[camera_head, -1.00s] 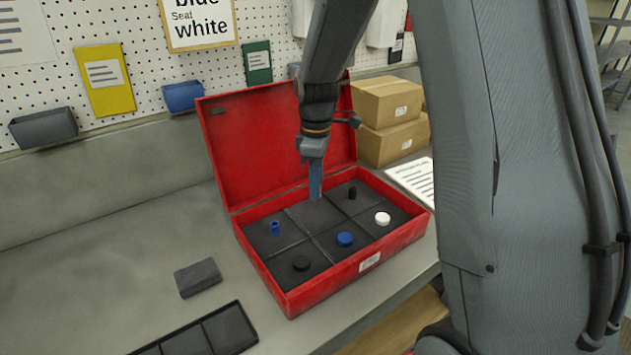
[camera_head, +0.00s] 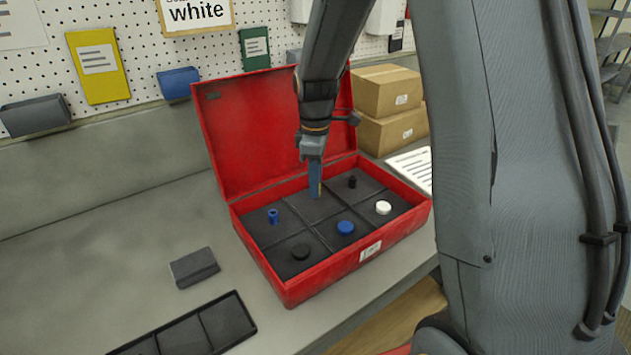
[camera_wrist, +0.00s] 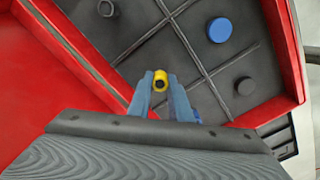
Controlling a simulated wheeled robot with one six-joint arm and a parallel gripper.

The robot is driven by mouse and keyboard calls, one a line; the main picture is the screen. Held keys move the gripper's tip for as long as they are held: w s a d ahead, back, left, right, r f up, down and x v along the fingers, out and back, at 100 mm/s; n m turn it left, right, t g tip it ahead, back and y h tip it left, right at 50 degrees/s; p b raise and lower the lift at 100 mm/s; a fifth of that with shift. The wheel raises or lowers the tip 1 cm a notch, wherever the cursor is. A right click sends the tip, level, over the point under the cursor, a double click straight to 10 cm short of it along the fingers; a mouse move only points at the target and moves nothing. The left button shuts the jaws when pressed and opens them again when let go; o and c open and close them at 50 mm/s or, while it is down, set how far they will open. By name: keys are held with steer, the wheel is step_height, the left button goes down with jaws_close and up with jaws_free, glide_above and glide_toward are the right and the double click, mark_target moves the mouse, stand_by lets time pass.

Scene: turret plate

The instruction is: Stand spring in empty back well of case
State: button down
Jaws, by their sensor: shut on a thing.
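The red case (camera_head: 330,275) stands open on the bench, with dark wells in two rows. The back left well holds a small blue hollow piece (camera_head: 273,216), and the back right well a small black piece (camera_head: 352,181). My gripper (camera_head: 315,192) points down into the back middle well (camera_head: 300,203), where no other piece shows. In the wrist view, my gripper (camera_wrist: 160,84) is shut on a small yellow, round-ended piece, apparently the spring (camera_wrist: 160,77), seen end-on. I cannot tell whether it touches the well floor.
The raised red lid (camera_head: 245,140) stands close behind my gripper. A grey block (camera_head: 194,268) and black tray (camera_head: 225,325) lie left. Cardboard boxes (camera_head: 392,135) stand behind right.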

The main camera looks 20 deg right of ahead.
steer(key=shift+f, duration=0.25)
steer(key=shift+f, duration=0.35)
steer(key=shift+f+b, duration=0.3)
steer(key=shift+f, duration=0.6)
stand_by(1.3)
steer(key=c, duration=1.5)
jaws_free()
steer(key=shift+c, duration=0.2)
steer(key=shift+r, duration=0.1)
step_height(320, 180, up, 8)
steer(key=shift+f+b, duration=0.15)
steer(key=shift+b, duration=0.95)
